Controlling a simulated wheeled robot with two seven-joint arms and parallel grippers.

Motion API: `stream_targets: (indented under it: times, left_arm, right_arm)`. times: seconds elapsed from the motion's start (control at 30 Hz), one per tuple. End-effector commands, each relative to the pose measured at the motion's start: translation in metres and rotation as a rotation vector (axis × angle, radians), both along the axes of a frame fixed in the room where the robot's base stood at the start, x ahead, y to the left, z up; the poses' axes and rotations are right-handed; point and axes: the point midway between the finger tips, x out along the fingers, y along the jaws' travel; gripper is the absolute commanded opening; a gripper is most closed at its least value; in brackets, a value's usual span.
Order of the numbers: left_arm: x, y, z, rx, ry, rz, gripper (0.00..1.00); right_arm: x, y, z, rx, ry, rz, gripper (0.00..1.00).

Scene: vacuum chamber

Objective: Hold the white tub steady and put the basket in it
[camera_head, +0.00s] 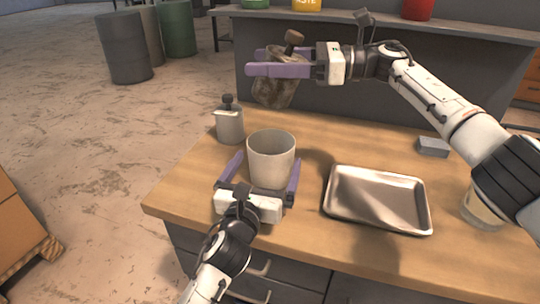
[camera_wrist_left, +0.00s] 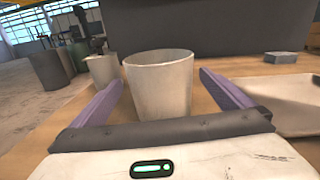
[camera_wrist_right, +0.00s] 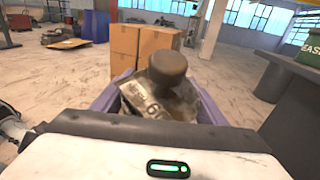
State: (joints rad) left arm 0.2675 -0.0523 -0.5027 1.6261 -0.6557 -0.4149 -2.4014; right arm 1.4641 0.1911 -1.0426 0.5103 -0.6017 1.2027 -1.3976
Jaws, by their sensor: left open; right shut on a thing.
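The white tub (camera_head: 271,165) stands upright and open-topped near the left part of the wooden table. My left gripper (camera_head: 268,158) is open, with one purple finger on each side of the tub. In the left wrist view the tub (camera_wrist_left: 160,88) sits between the fingers, with gaps visible on both sides. My right gripper (camera_head: 254,62) is shut on a mottled brown, bag-like piece with a brown knob, seemingly the basket (camera_head: 275,92). It hangs in the air above and beyond the tub. The right wrist view shows its knob and crumpled body (camera_wrist_right: 150,100) between the fingers.
A smaller grey container (camera_head: 230,125) with a dark-knobbed piece in it stands behind the tub to the left. A metal tray (camera_head: 378,200) lies to the right. A grey block (camera_head: 433,147) and a clear cup (camera_head: 482,208) are farther right. A shelf (camera_head: 390,24) runs behind.

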Motion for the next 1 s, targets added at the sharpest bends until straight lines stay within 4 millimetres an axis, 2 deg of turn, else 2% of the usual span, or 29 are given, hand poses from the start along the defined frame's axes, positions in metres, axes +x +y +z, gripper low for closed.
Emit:
stream_targets:
  times: [0.1,0.3,0.67,0.77,0.9,1.0]
  left_arm:
    - [0.02,-0.006,0.001,-0.004,0.001,-0.001,1.0]
    - [0.039,-0.01,0.0,-0.003,0.002,0.0,1.0]
    - [0.043,-0.012,0.0,-0.002,0.0,-0.002,1.0]
    - [0.043,-0.012,0.0,-0.002,0.0,-0.002,0.86]
    - [0.043,-0.012,0.0,-0.002,0.0,-0.002,0.63]
    - [0.043,-0.012,0.0,-0.002,0.001,-0.002,0.6]
  right_arm:
    - [0.0,0.0,0.002,0.003,-0.001,0.0,0.34]
    - [0.0,0.0,0.002,0.003,-0.001,0.0,0.34]
    - [0.0,0.0,0.002,0.003,-0.001,0.0,0.34]
    - [0.0,0.0,0.002,0.003,-0.001,0.0,0.34]
    - [0.0,0.0,0.002,0.003,-0.001,0.0,0.34]
    - [0.0,0.0,0.001,0.003,-0.001,0.0,0.34]
